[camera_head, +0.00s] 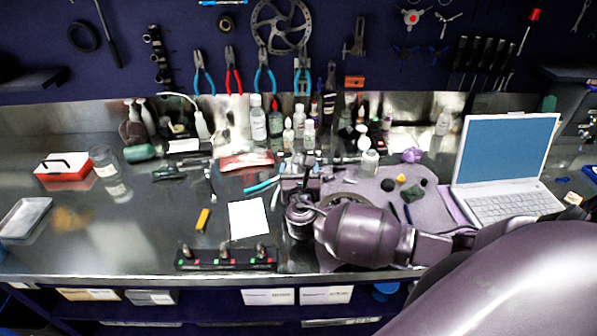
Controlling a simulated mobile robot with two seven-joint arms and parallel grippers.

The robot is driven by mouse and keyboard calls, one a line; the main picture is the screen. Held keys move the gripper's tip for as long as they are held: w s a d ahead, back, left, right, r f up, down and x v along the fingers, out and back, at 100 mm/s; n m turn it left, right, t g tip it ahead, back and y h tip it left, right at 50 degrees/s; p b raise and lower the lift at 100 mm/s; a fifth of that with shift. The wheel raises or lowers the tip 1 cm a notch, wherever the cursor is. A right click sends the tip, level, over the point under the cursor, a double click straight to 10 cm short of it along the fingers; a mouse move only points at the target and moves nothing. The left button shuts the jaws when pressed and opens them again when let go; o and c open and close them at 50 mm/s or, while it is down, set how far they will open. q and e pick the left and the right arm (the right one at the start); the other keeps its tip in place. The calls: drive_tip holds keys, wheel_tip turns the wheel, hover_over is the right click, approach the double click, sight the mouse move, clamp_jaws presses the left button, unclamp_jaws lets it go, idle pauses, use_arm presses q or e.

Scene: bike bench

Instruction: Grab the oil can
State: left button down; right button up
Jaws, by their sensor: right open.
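No oil can stands out clearly. Several small bottles and containers stand along the back of the bench, among them a clear bottle with a white cap (258,124) and a white squeeze bottle (201,125). I cannot tell whether one of them is the oil can. My right arm comes in from the lower right. My right gripper (300,180) is over the middle of the bench, open, in front of the bottle row. Its fingers blend with the dark clutter, so what lies between or under them is hard to make out. My left gripper is not in view.
An open laptop (505,200) stands at the right. A white sheet (249,219), a yellow object (203,220) and a black rack (226,259) lie left of my gripper. A red box (64,175) and a metal tray (22,218) are far left. The left front is mostly clear.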

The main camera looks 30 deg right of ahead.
drive_tip(key=shift+x, duration=1.95)
drive_tip(key=shift+r, duration=0.1)
drive_tip(key=shift+c, duration=0.2)
drive_tip(key=c, duration=1.3)
drive_tip(key=shift+r, duration=0.1)
